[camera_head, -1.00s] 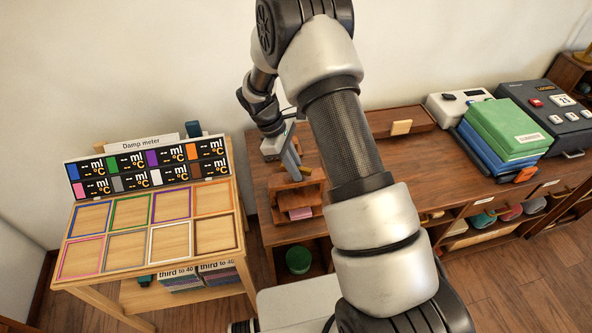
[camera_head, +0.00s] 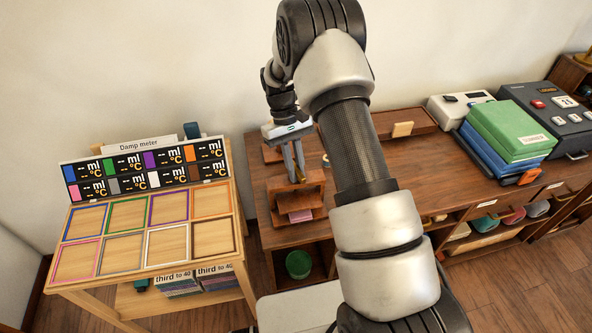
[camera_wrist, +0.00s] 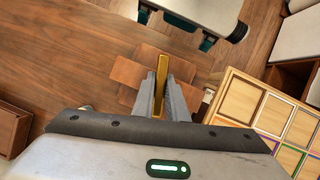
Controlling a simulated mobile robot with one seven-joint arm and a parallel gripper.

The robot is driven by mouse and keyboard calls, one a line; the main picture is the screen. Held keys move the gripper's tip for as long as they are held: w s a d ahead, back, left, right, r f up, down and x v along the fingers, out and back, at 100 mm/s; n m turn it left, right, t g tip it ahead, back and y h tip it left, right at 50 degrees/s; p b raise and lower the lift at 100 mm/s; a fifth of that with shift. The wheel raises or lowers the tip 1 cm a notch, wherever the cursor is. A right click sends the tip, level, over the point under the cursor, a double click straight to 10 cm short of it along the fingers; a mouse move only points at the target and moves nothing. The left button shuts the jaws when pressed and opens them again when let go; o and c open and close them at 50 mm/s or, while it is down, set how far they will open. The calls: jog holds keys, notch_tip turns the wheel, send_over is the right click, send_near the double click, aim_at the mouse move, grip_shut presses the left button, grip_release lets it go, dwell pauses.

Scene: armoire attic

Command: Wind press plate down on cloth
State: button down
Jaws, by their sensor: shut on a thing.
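The wooden press (camera_head: 283,192) stands at the left end of the brown bench. A pink folded cloth (camera_head: 300,216) shows in its lower front opening. My gripper (camera_head: 298,178) points down at the top of the press, its fingers upright. In the wrist view my gripper (camera_wrist: 161,100) is shut on a narrow brass bar (camera_wrist: 162,70), which looks like the press handle. The wooden press (camera_wrist: 128,72) lies below it there. The press plate, the screw and any contact with the cloth cannot be made out.
A damp meter stand (camera_head: 150,250) with coloured frames is at the left. A green bin (camera_head: 298,264) sits below the press.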

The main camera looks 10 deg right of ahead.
jog(key=shift+m, duration=0.5)
jog(key=shift+s, duration=0.1)
jog(key=c, duration=1.8)
grip_release()
jog(key=shift+o, duration=0.2)
jog(key=v, duration=1.7)
jog(key=shift+d+r, duration=0.15)
jog(key=shift+d, duration=0.1)
